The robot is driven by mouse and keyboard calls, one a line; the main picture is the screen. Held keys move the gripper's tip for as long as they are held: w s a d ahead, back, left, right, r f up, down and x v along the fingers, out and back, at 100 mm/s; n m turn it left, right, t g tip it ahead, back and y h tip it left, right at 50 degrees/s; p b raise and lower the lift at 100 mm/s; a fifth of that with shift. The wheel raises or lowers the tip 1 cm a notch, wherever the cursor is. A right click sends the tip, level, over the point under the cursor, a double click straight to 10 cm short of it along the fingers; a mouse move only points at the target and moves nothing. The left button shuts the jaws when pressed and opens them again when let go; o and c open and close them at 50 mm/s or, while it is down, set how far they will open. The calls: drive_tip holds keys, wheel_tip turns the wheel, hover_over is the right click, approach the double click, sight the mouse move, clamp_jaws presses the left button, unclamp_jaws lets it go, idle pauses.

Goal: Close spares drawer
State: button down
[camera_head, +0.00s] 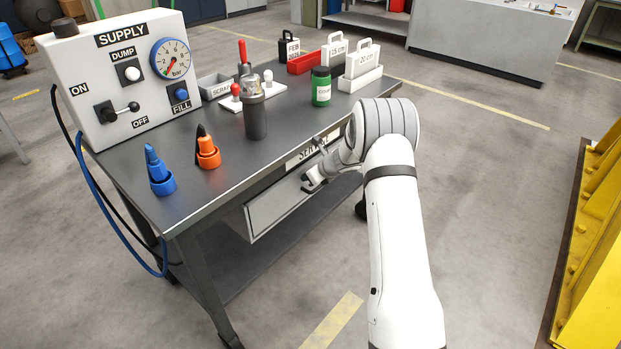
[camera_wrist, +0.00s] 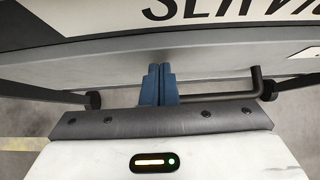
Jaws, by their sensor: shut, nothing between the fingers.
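The spares drawer (camera_head: 278,209) is a light grey front under the edge of the dark-topped service bench (camera_head: 215,182). I cannot tell how far it stands out from the bench. My gripper (camera_head: 312,180) is in front of the right part of the drawer, partly hidden by my wrist. In the wrist view the blue-grey fingers (camera_wrist: 158,82) are together and empty, pointing at the pale drawer front (camera_wrist: 215,62). The tips are at or very near its lower part; contact is unclear. A dark bent bar, perhaps the drawer handle (camera_wrist: 240,95), lies right of the fingers.
On the bench are a supply box (camera_head: 125,75), blue (camera_head: 158,172) and orange (camera_head: 207,150) tools, a dark cylinder (camera_head: 255,115) and a green jar (camera_head: 321,87). A lower shelf (camera_head: 250,265) lies below. A yellow structure (camera_head: 595,240) stands right; open floor lies between.

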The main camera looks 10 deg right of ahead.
drive_tip(key=s+d+f+v, duration=0.1)
drive_tip(key=d+f+v, duration=0.1)
drive_tip(key=v, duration=1)
drive_tip(key=s+a+r+n+g+p, duration=0.1)
drive_tip(key=s+a+r+n, duration=0.2)
drive_tip(key=s+r+n, duration=0.25)
drive_tip(key=s+a+r+n+g+h+p, duration=0.1)
drive_tip(key=s+a+r+n+p, duration=0.1)
drive_tip(key=s+r+n, duration=0.35)
drive_tip(key=s+a+r+n+g+p, duration=0.1)
drive_tip(key=s+a+r+n, duration=0.2)
drive_tip(key=s+r, duration=0.4)
drive_tip(key=s+d+r+n+h+p, duration=0.1)
drive_tip(key=s+r+n+h+p, duration=0.1)
drive_tip(key=s+n, duration=0.5)
drive_tip(key=s+d+r+n+g+h+p, duration=0.1)
drive_tip(key=s+r+n, duration=0.3)
drive_tip(key=s, duration=1.1)
drive_tip(key=shift+d+n+h+p, duration=0.25)
drive_tip(key=shift+n+h+p, duration=0.5)
drive_tip(key=shift+n, duration=0.75)
drive_tip(key=shift+s, duration=0.15)
